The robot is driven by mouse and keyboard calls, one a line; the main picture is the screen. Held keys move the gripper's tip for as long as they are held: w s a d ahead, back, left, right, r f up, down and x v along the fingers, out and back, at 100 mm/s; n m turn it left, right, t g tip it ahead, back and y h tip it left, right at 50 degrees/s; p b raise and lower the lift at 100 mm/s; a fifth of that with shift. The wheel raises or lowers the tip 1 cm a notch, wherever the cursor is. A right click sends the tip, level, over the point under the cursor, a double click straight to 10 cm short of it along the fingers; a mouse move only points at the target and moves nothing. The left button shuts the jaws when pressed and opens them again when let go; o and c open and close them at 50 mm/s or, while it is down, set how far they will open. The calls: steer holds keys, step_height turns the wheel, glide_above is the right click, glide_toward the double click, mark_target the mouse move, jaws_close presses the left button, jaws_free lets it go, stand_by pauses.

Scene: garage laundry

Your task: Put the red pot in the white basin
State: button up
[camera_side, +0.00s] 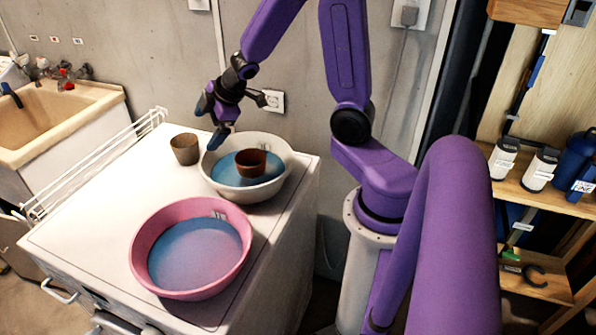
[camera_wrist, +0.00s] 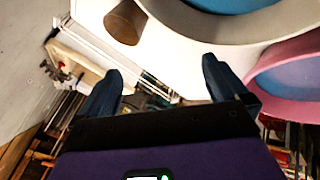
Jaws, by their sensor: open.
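The red pot (camera_side: 251,163) is a small reddish-brown pot. In the side view it sits upright inside the white basin (camera_side: 284,152), on the blue bottom toward the basin's near side. The wrist view shows part of the white basin (camera_wrist: 190,30) at the top, but not the red pot. My gripper (camera_side: 212,120) is open and empty, above and behind the basin's left rim, apart from the pot. In the wrist view its two dark fingers stand wide apart with nothing between my gripper's tips (camera_wrist: 160,75).
A brown pot (camera_side: 185,149) stands left of the white basin; it also shows in the wrist view (camera_wrist: 125,22). A pink basin (camera_side: 150,225) with a blue bottom is in front. A white wire rack (camera_side: 95,165) lines the left edge. The white top (camera_side: 90,235) is clear at left front.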

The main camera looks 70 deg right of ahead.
steer(key=s+a+r+g, duration=0.2)
steer(key=s+a, duration=0.7)
steer(key=s, duration=0.1)
steer(key=s+a+n+g, duration=0.1)
steer(key=s+a+g, duration=0.1)
steer(key=s, duration=0.7)
steer(key=s+a+r+n+g, duration=0.1)
steer(key=s+g, duration=0.1)
steer(key=s, duration=0.7)
steer(key=shift+a+g, duration=0.4)
